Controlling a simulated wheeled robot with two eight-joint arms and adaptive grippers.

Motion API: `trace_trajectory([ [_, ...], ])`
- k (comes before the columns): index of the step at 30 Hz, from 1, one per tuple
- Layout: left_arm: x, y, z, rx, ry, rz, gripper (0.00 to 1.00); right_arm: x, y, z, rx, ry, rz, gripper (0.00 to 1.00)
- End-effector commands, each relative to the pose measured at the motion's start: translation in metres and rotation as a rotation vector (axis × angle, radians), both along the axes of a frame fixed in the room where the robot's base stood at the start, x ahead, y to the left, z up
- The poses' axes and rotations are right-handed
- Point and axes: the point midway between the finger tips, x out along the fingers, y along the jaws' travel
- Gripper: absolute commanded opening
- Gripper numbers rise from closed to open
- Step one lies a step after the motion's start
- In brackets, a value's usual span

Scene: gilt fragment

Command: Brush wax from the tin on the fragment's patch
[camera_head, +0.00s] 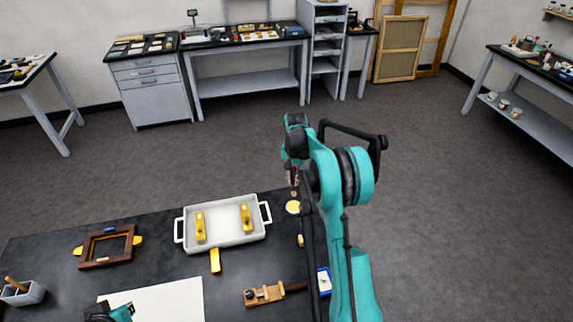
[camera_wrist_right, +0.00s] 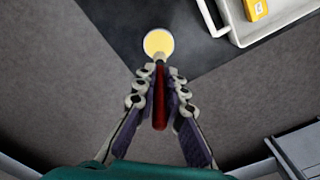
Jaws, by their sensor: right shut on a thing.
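My right gripper (camera_head: 293,182) is shut on a brush (camera_wrist_right: 159,98) with a dark red handle. The brush's tip points at the round tin (camera_head: 293,207) of pale yellow wax. In the right wrist view the tip overlaps the near edge of the tin (camera_wrist_right: 158,43); I cannot tell whether it touches the wax. A brown frame-like piece (camera_head: 88,250) with gold bits at its sides lies on the table's left; it may be the fragment, and I cannot make out a patch. Part of my left gripper (camera_head: 108,313) shows at the bottom edge, its fingers unclear.
A white tray (camera_head: 224,240) with two yellow blocks sits left of the tin. A yellow block (camera_head: 215,261), a wooden tool (camera_head: 264,294), a white sheet (camera_head: 165,302) and a grey holder (camera_head: 24,293) share the dark table (camera_head: 160,225). My right arm covers its right edge.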

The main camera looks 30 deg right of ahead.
Motion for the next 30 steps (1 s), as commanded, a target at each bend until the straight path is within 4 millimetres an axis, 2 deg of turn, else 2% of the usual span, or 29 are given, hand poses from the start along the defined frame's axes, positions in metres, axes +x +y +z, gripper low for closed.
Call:
trace_trajectory([
  [8, 0.0, 0.0, -0.009, 0.0, 0.0, 0.0, 0.0, 0.0, -0.002, -0.015, 0.0, 0.0, -0.006, 0.0],
  [21, 0.0, 0.0, -0.031, 0.0, 0.0, 0.0, 0.0, 0.0, -0.001, -0.058, 0.0, 0.0, -0.005, 0.0],
  [30, 0.0, 0.0, -0.031, 0.0, 0.0, 0.0, 0.0, 0.0, -0.001, -0.06, 0.0, 0.0, -0.005, 0.0],
])
